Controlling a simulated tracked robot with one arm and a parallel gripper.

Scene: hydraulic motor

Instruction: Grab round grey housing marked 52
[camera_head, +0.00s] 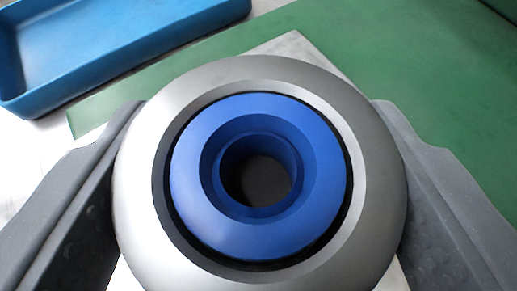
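A round grey metal housing (145,195) fills the middle of the camera_head view, close to the camera. A blue ring (195,195) with a round dark hole sits inside it, with a thin black gap around the ring. No marking 52 can be read on the side that shows. My gripper (258,190) has one dark grey finger on the left and one on the right of the housing. Both fingers appear to reach its sides. The fingertips' contact and the housing's lower edge are partly hidden, so I cannot tell whether it is gripped or only straddled.
A blue tray (115,62) lies at the upper left and looks empty where it shows. A green mat (430,90) covers the back and right. A pale plate (297,45) shows behind the housing. The mat's visible part is clear.

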